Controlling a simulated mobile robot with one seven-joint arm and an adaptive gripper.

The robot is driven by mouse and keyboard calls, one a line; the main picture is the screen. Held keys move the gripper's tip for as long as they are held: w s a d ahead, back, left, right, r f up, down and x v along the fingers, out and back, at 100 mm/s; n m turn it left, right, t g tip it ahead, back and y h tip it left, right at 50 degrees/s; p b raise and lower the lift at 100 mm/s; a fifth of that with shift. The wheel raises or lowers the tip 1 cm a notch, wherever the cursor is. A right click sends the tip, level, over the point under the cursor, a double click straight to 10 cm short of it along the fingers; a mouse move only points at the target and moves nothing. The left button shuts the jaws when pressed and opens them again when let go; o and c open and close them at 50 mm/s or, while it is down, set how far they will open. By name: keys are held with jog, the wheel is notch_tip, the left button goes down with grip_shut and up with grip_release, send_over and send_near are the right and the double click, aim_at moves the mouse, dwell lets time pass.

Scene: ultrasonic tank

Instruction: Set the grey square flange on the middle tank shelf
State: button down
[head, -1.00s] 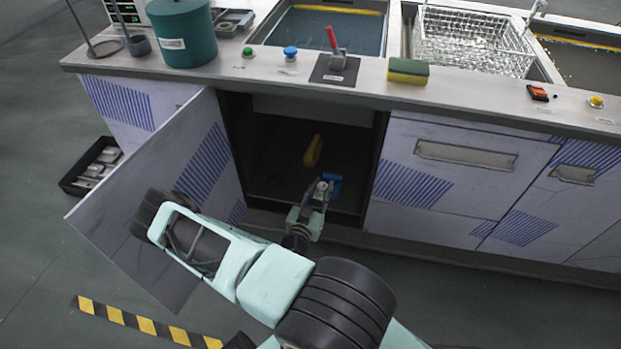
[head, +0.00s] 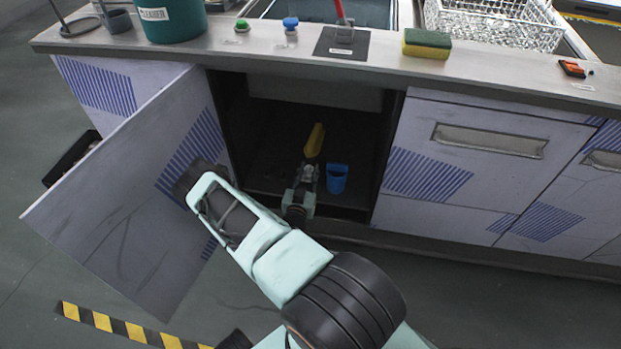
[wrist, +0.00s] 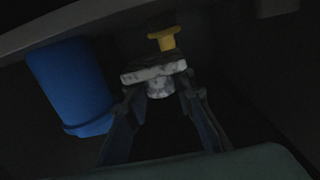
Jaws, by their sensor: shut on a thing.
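The grey square flange (wrist: 152,73) is a pale, mottled plate with a short round boss below it, between the fingers in the wrist view. My gripper (head: 308,172) is shut on it inside the open cabinet under the counter; its fingers also show in the wrist view (wrist: 160,96). In the head view the flange is too small to make out clearly. A blue cup (head: 337,179) stands just right of my gripper and shows at left in the wrist view (wrist: 72,85). I cannot tell which surface is the middle tank shelf.
A yellow object (head: 315,140) is behind my gripper, also in the wrist view (wrist: 163,39). The cabinet door (head: 130,190) stands open at left, beside my arm. A closed drawer front (head: 490,150) is at right. The counter (head: 375,64) overhangs the opening.

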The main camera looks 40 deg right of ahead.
aim_at(308, 177)
jog(key=shift+w+d+f, duration=0.15)
jog(key=shift+w+f, duration=0.1)
jog(key=shift+f, duration=0.15)
jog(key=shift+w+d+f+b, duration=0.1)
jog(key=shift+w+f+b, duration=0.1)
jog(key=shift+f+b, duration=1.35)
jog(key=shift+f, duration=0.25)
jog(key=c, duration=1.7)
grip_release()
jog(key=shift+o, duration=0.2)
jog(key=shift+r, duration=0.15)
